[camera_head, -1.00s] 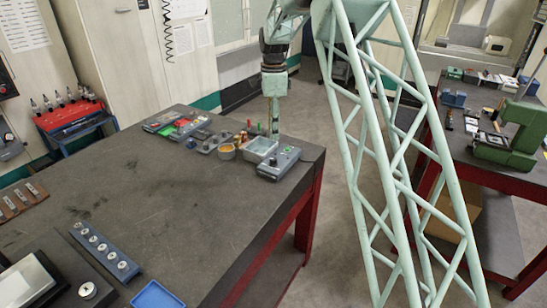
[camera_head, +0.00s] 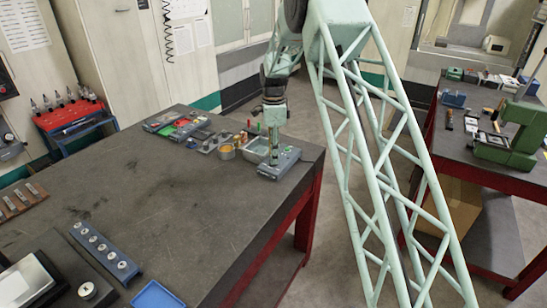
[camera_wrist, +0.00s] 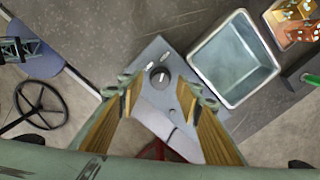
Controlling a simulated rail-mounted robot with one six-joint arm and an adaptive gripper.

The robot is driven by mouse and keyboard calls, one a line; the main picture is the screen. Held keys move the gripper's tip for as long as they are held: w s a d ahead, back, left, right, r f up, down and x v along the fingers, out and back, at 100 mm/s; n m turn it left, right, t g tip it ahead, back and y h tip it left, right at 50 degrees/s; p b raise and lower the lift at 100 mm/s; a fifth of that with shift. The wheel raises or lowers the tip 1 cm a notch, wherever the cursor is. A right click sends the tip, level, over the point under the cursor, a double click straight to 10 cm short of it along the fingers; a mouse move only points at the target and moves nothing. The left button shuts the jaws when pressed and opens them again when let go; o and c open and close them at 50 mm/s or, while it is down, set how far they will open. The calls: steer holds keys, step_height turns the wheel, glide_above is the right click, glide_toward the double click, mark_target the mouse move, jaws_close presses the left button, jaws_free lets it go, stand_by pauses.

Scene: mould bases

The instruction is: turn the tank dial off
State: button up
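The tank's grey-blue control box (camera_head: 285,166) stands at the far right corner of the dark bench, beside the metal tank (camera_head: 253,147). In the wrist view the box (camera_wrist: 150,52) carries a round black dial (camera_wrist: 160,77) with a white mark. The tank (camera_wrist: 235,62) is open-topped and lies right of the box. My gripper (camera_wrist: 160,90) is open, with tan-padded fingers on either side of the dial in the picture. I cannot tell if they touch it. In the head view my gripper (camera_head: 273,150) is low over the box, and the dial is hard to make out.
Small trays and parts (camera_head: 185,128) line the bench's back edge. The bench's middle (camera_head: 150,190) is clear. A second bench with a green machine (camera_head: 512,135) stands at the right.

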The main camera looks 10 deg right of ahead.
steer(key=shift+f, duration=0.7)
steer(key=c, duration=0.8)
steer(key=shift+c, duration=0.2)
